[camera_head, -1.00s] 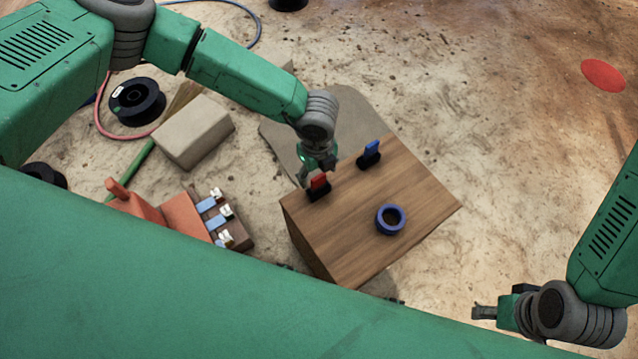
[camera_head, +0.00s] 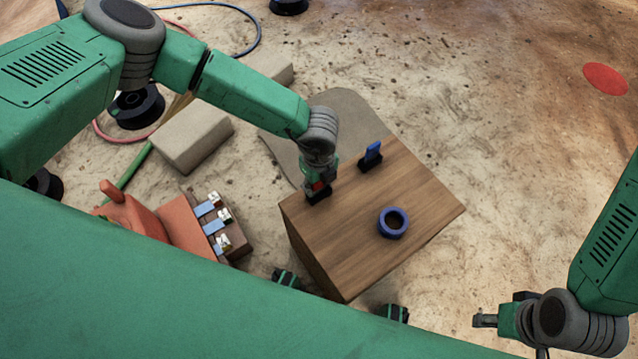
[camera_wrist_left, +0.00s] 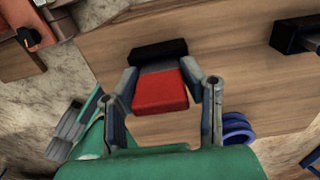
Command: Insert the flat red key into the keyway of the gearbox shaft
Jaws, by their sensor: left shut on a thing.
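The flat red key (camera_wrist_left: 160,92) stands in a black holder (camera_wrist_left: 158,52) on the wooden box. My left gripper (camera_wrist_left: 165,88) is shut on the red key, a finger on each side of it. In the head view the red key (camera_head: 319,186) shows only in part under my left gripper (camera_head: 318,180). My right gripper (camera_head: 488,320) is at the lower right, well away from the box; its jaws are too small to judge. I cannot make out the gearbox shaft or its keyway for certain.
The wooden box (camera_head: 357,240) also carries a blue key in a black holder (camera_head: 371,156) and a blue ring (camera_head: 393,222). An orange machine (camera_head: 185,225) with several blue and white parts stands at the left. A beige block (camera_head: 193,138) lies behind it.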

